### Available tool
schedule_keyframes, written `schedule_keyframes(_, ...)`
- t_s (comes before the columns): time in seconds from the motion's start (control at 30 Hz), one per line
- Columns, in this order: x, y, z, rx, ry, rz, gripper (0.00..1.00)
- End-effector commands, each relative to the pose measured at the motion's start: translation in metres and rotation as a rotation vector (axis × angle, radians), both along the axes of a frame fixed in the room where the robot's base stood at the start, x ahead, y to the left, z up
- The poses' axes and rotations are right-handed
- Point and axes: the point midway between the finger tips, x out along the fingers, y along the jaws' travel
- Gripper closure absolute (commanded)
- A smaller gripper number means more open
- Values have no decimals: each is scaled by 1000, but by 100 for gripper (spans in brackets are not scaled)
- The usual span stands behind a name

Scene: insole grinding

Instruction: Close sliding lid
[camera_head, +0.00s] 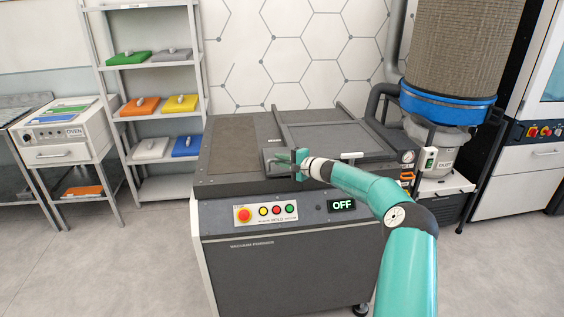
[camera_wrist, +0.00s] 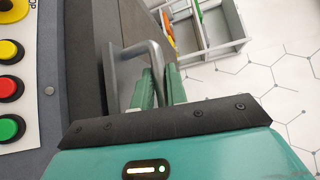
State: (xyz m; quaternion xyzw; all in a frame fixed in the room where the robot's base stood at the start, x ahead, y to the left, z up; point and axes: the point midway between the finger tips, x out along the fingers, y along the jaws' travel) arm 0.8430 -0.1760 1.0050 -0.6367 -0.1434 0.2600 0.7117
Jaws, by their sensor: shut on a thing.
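The dark grey vacuum former machine (camera_head: 290,240) stands in front of me in the head view. On its top, a smooth panel between raised rails (camera_head: 340,138) lies on the right, and a rougher dark surface (camera_head: 230,135) on the left. I cannot tell for sure which is the sliding lid. My gripper (camera_head: 290,160) is at the front edge of the top, at a grey handle (camera_head: 272,153). In the wrist view the bent handle bar (camera_wrist: 152,52) runs in between the green fingers of my gripper (camera_wrist: 162,88), which are shut on it. The grip is partly hidden.
The machine's front has a button panel (camera_head: 265,213) and a display reading OFF (camera_head: 341,205). A large filter unit (camera_head: 450,100) stands close at right. Open floor lies front left.

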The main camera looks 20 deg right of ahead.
Motion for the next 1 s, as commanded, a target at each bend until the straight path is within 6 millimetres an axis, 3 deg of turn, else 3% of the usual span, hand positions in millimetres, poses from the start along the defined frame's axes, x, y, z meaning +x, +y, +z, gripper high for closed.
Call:
schedule_keyframes(0.1,-1,0,-3,-1,4,4,100)
schedule_keyframes(0.13,-1,0,-3,-1,4,4,82)
schedule_keyframes(0.23,-1,0,-2,0,3,4,64)
schedule_keyframes(0.63,-9,-4,0,-1,2,2,64)
schedule_keyframes(1.0,-70,-46,10,-1,2,-1,64)
